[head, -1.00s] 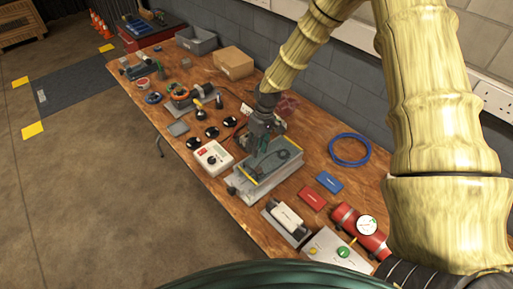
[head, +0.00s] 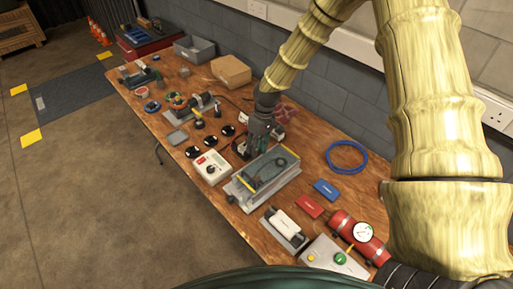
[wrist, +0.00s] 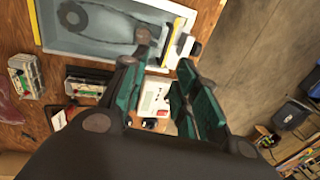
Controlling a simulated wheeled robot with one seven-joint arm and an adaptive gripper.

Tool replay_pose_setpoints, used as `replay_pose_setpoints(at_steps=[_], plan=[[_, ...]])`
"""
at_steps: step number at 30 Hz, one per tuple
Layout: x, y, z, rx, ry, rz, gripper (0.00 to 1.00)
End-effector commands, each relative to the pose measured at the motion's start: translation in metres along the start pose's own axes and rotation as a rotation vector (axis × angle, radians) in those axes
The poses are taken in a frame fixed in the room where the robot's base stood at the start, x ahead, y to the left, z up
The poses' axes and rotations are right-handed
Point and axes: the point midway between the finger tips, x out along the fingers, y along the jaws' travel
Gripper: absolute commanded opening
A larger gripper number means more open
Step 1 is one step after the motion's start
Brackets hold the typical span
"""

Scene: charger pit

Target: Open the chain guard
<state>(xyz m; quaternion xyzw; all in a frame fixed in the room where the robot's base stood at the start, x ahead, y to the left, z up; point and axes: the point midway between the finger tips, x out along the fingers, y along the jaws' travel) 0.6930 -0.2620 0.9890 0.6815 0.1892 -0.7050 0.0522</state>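The chain guard (head: 268,174) is a long grey box with yellow strips at its two ends, on the wooden bench. A dark loop shape shows on its top face. In the wrist view its grey top (wrist: 95,40) fills the upper left, with one yellow strip (wrist: 173,42) near my fingers. My gripper (head: 254,151) is at the far left end of the guard, pointing down. In the wrist view my gripper (wrist: 165,65) has its two teal-padded fingers apart with nothing between them. I cannot tell whether a fingertip touches the guard.
A white control box (head: 211,167) stands left of the guard. A white block on a grey base (head: 286,226), red box (head: 309,206), blue box (head: 326,189) and red cylinder (head: 358,232) lie nearer. A blue hose coil (head: 346,157) lies right. A grey wall (head: 330,85) backs the bench.

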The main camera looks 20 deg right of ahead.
Motion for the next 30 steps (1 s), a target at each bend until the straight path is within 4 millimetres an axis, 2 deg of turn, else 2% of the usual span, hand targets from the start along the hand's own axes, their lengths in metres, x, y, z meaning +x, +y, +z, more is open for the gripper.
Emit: replay_pose_setpoints(at_steps=[14,20,30], plan=[[-0.004,0.000,-0.001,-0.001,0.001,0.000,0.30],[-0.028,0.000,-0.001,0.000,0.004,0.001,0.30],[-0.085,0.001,-0.001,-0.001,0.003,0.001,0.30]])
